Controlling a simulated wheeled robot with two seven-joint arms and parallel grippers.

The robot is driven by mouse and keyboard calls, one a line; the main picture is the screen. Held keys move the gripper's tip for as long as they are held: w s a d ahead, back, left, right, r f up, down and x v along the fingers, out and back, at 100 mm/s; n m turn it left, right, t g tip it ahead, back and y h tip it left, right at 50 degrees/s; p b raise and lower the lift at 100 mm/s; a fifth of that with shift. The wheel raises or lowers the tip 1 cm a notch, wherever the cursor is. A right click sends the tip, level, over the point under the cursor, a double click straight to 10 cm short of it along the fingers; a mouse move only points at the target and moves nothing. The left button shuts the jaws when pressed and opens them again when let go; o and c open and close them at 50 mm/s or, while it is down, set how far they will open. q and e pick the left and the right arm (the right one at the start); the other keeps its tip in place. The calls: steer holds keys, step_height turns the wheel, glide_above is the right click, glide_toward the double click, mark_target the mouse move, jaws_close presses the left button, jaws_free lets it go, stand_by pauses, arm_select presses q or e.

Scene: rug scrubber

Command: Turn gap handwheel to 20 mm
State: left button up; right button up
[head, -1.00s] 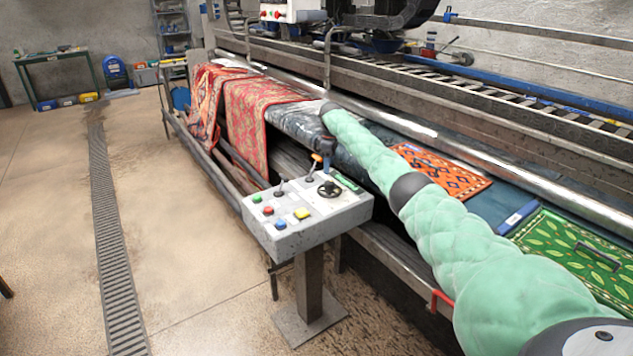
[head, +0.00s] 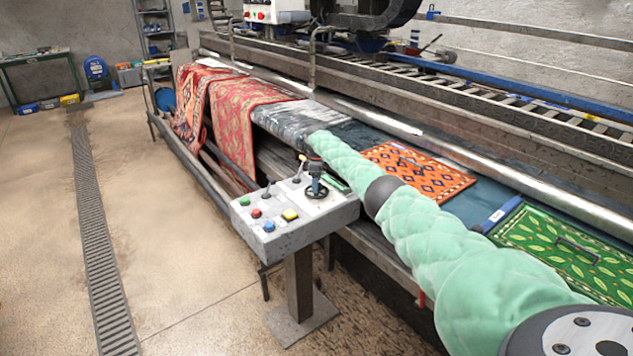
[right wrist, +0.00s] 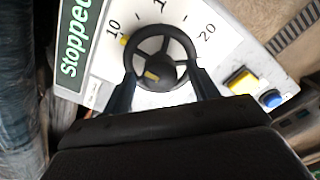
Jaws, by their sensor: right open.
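The gap handwheel (head: 307,194) is a small black spoked wheel on top of the grey control box (head: 290,232). In the right wrist view the handwheel (right wrist: 160,32) sits on a white dial marked 10 at left and 20 at right. A yellow mark (right wrist: 124,40) shows at its left rim beside the 10, and another yellow piece is near the hub. My right gripper (head: 316,182) is over the handwheel, fingers pointing down. In the wrist view its open fingers (right wrist: 161,80) lie one on each side of the wheel; contact cannot be told. My left gripper is out of view.
A green "Stopped" display (right wrist: 74,38) is beside the dial. A yellow button (right wrist: 242,80) and a blue button (right wrist: 271,98) are on the other side. Small levers stand on the box. An orange rug (head: 418,170) and a green rug (head: 560,250) lie behind it. Floor at left is clear.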

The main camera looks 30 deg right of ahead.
steer(key=c, duration=1)
